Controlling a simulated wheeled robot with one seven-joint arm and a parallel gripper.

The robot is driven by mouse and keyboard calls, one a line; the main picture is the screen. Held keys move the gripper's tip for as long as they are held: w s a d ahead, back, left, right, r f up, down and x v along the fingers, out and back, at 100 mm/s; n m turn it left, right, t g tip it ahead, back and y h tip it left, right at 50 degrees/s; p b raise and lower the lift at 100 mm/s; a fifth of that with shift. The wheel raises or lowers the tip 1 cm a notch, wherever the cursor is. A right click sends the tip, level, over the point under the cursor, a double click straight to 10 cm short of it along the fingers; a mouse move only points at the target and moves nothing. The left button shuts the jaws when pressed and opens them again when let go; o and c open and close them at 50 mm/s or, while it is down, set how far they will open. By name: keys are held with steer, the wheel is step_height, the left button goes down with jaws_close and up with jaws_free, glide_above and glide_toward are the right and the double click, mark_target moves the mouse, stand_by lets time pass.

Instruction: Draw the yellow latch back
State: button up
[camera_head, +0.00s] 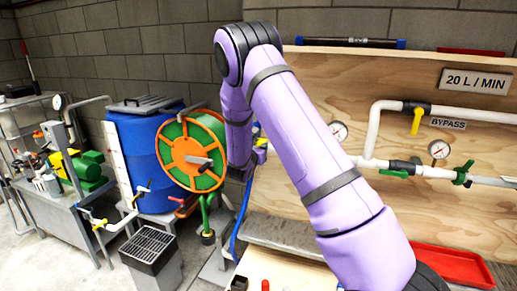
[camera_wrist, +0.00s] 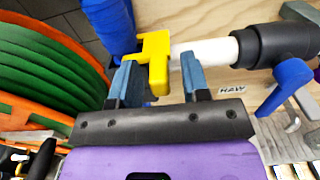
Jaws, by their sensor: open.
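The yellow latch (camera_wrist: 155,58) shows in the wrist view on a blue fitting (camera_wrist: 110,22) at the end of a white pipe (camera_wrist: 210,50). My gripper (camera_wrist: 158,76) is open, with one blue-grey finger to the left of the latch's lower part and one to its right. I cannot tell whether either finger touches it. My arm hides my gripper and most of the fitting there.
In the wrist view a blue-handled valve (camera_wrist: 285,85) is on the right, by a RAW label (camera_wrist: 232,90). An orange and green hose reel (camera_wrist: 45,75) fills the left. In the head view a red tray (camera_head: 450,265) lies at the lower right, below the plywood panel (camera_head: 300,95).

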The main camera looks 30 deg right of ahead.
jaws_close()
steer(key=shift+s+d, duration=0.75)
steer(key=shift+s, duration=0.2)
jaws_free()
steer(key=shift+s, duration=0.1)
steer(key=v, duration=1)
steer(key=shift+s+a, duration=0.25)
steer(key=shift+a, duration=0.05)
